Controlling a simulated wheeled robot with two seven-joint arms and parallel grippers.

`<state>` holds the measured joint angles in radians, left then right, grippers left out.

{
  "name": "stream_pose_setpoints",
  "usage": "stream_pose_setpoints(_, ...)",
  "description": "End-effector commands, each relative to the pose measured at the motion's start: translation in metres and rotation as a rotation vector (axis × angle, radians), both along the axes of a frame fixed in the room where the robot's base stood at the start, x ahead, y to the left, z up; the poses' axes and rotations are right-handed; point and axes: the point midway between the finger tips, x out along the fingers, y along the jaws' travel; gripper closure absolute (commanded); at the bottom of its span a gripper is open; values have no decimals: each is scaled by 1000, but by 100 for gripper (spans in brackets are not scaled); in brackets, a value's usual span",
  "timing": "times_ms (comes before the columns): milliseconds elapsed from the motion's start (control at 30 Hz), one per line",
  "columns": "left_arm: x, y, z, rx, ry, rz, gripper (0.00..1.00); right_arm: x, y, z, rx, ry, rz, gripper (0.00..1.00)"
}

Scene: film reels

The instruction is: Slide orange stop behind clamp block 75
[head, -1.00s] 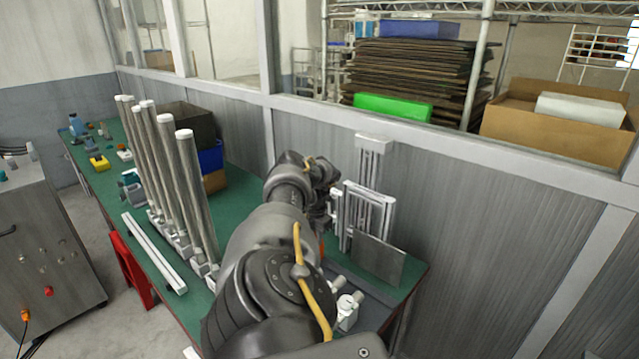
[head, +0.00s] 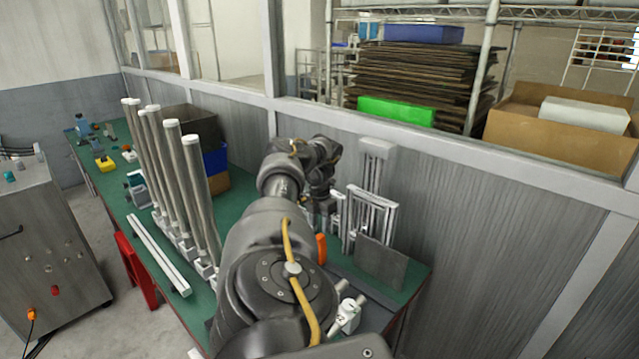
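An orange piece (head: 321,248), likely the orange stop, shows upright on the green bench just right of my arm; its lower part is hidden. My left arm reaches over the bench, and its gripper (head: 326,208) is by the grey metal fixture with upright rails (head: 371,212). The gripper is small and partly hidden by my wrist, so I cannot see whether its fingers are open or hold anything. I cannot read a number 75 on any block, so I cannot tell which is the clamp block. My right gripper is out of view.
Several tall grey posts (head: 195,185) stand in a row left of my arm. A white rail (head: 158,255) lies along the bench's (head: 232,203) front edge. A grey plate (head: 381,262) and white fittings (head: 347,314) are at the right end. A partition wall (head: 480,230) runs behind.

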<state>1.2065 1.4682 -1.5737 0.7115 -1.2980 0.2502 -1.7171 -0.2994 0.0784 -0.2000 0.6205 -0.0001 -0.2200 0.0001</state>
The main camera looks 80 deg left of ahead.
Motion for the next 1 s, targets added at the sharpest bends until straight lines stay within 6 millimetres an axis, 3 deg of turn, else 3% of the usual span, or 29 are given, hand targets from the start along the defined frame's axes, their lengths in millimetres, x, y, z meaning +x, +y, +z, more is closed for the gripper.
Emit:
stream_pose_setpoints(100,1,1,18,1,-4,2,62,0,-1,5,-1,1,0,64)
stream_pose_setpoints(267,0,0,27,1,1,1,62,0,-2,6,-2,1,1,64)
stream_pose_setpoints(1000,0,0,27,1,1,0,62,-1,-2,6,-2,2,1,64)
